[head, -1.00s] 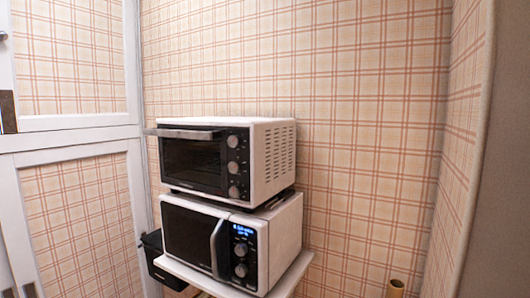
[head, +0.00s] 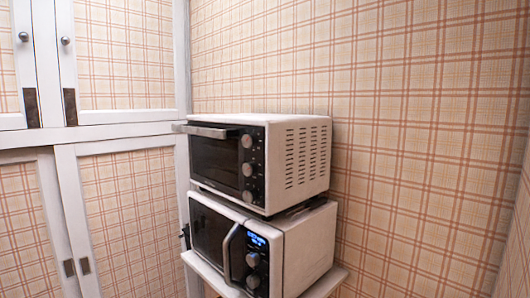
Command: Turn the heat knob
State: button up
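A white toaster oven (head: 290,122) with a dark glass door and a bar handle (head: 207,131) sits on top of a microwave. Its black control panel on the right of the door carries three silver knobs in a column: upper (head: 246,142), middle (head: 247,169) and lower (head: 248,196). Which one is the heat knob cannot be read. The white microwave (head: 305,250) below has a lit blue display (head: 258,240) and two knobs, upper (head: 252,260) and lower (head: 253,281). My gripper is not in view.
The microwave stands on a small white stand (head: 327,284) against the plaid wall (head: 420,110). White-framed plaid cupboard doors (head: 120,210) are on the left, with round handles. The space right of the ovens looks clear.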

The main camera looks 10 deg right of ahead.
aim_at(251, 140)
jog(key=i+j+u, duration=0.1)
jog(key=i+j, duration=0.25)
jog(key=i+j+z, duration=0.3)
jog(key=i+j, duration=0.25)
jog(key=i, duration=0.1)
